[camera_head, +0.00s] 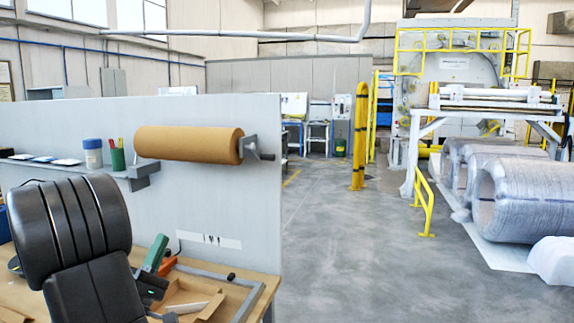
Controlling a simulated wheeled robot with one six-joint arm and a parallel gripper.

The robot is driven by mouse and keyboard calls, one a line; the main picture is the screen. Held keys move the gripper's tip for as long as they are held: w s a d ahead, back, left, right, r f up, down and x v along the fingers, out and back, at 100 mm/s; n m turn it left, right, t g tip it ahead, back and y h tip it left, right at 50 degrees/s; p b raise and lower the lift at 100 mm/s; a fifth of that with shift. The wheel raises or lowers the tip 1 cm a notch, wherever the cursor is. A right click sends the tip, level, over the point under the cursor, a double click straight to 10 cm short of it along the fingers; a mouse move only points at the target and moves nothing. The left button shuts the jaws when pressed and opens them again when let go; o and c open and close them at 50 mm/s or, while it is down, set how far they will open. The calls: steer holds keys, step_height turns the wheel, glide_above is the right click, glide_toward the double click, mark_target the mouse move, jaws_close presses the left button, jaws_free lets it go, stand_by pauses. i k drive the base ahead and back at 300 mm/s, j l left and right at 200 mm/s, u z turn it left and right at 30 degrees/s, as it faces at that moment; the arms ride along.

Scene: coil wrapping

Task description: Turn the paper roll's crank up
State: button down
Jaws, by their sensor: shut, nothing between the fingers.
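The brown paper roll (187,142) is mounted level on the grey partition panel, at its upper right part. The crank (262,154) is at the roll's right end, with a grey bracket and a short dark handle. The handle sticks out to the right, slightly below the middle of the roll's end. The crank is small here, so its exact angle is hard to tell. My gripper is not in view, and nothing touches the roll or crank.
Open floor (350,240) lies right of the partition; wrapped coils (515,200) are far right.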

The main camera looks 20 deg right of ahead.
mark_target(216, 145)
steer(key=i+l, duration=0.15)
steer(key=l, duration=0.25)
steer(key=i+l, duration=0.15)
steer(key=l, duration=0.25)
steer(key=i+l, duration=0.15)
steer(key=l, duration=0.25)
